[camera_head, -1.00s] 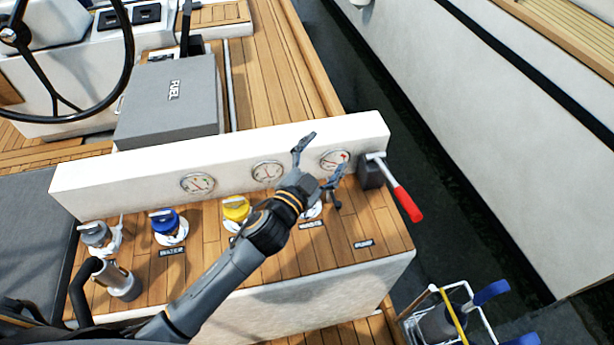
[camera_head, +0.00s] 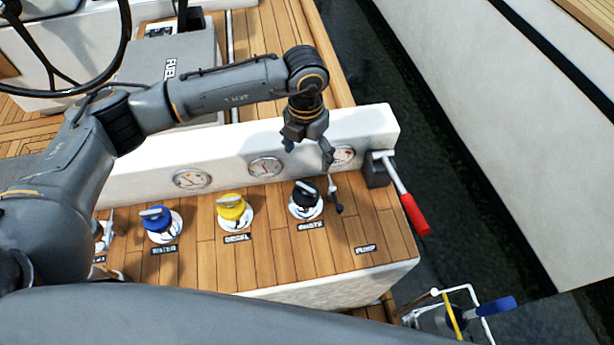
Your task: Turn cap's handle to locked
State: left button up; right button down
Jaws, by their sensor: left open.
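A row of deck filler caps with handles stands on the wooden ledge. The black cap (camera_head: 305,196) sits in a white ring behind a label that seems to read WASTE (camera_head: 310,226). The yellow cap (camera_head: 232,209) is by the DIESEL label, and the blue cap (camera_head: 157,221) by the WATER label. My left gripper (camera_head: 308,152) points down, open and empty, just above and behind the black cap, apart from it. Its right finger is near a small dark item (camera_head: 335,197) beside the cap. The handle's lock marks are too small to read. My right gripper is out of view.
A white panel with round gauges (camera_head: 265,167) rises behind the caps, close to my gripper. A red-handled pump lever (camera_head: 414,213) stands at the right end. Water lies beyond it. A grey FUEL box (camera_head: 140,85) is behind, partly hidden by my arm.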

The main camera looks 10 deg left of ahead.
aim_at(306, 187)
pick_arm(q)
jog(key=f+p, duration=0.1)
jog(key=f, duration=0.5)
jog(key=f+p, duration=0.2)
jog(key=f, duration=0.4)
jog(key=shift+a, duration=0.2)
jog(key=shift+f, duration=0.8)
jog(key=shift+c, duration=0.4)
jog(key=c, duration=1.1)
